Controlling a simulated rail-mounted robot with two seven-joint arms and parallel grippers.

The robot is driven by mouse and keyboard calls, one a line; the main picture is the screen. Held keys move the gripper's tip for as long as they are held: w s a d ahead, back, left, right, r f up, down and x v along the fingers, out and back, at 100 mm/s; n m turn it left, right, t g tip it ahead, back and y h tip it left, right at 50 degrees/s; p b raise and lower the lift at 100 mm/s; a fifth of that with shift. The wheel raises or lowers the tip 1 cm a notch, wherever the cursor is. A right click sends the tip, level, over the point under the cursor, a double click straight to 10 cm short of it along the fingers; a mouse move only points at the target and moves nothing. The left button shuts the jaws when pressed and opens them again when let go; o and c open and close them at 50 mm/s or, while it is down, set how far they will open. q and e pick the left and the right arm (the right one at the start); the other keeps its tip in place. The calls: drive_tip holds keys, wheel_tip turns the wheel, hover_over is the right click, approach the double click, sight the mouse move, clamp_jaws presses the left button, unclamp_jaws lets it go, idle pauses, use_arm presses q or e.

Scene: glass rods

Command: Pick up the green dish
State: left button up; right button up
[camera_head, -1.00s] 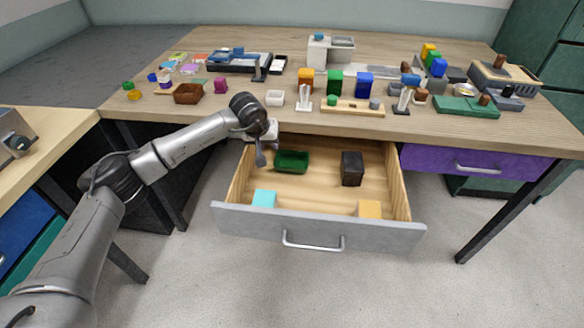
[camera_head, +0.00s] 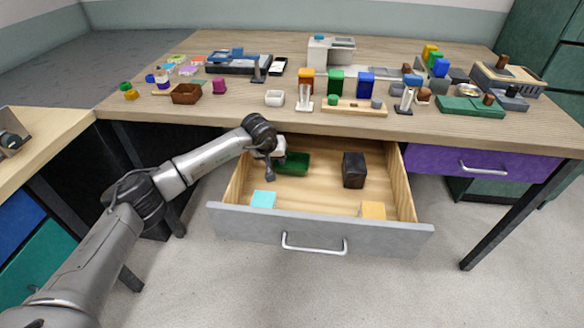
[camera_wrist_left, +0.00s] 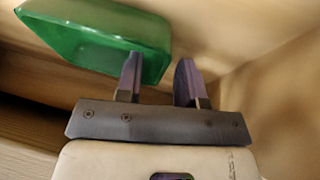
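The green dish (camera_head: 292,163) lies in the open drawer near its back left. My left gripper (camera_head: 270,176) is inside the drawer area at the dish's left end. In the left wrist view the dish (camera_wrist_left: 95,32) is at the upper left, and my left gripper (camera_wrist_left: 158,75) has its two fingers apart. One finger overlaps the dish's near end in that view; I cannot tell whether they touch. My right gripper is not in view.
The open drawer (camera_head: 320,222) also holds a dark block (camera_head: 354,170), a cyan block (camera_head: 263,200) and an orange block (camera_head: 373,210). The drawer's middle floor is clear. The desk edge (camera_head: 340,128) overhangs the drawer's back. Many small objects stand on the desk.

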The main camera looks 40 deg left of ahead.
use_arm(q)
clamp_jaws()
idle(0.6)
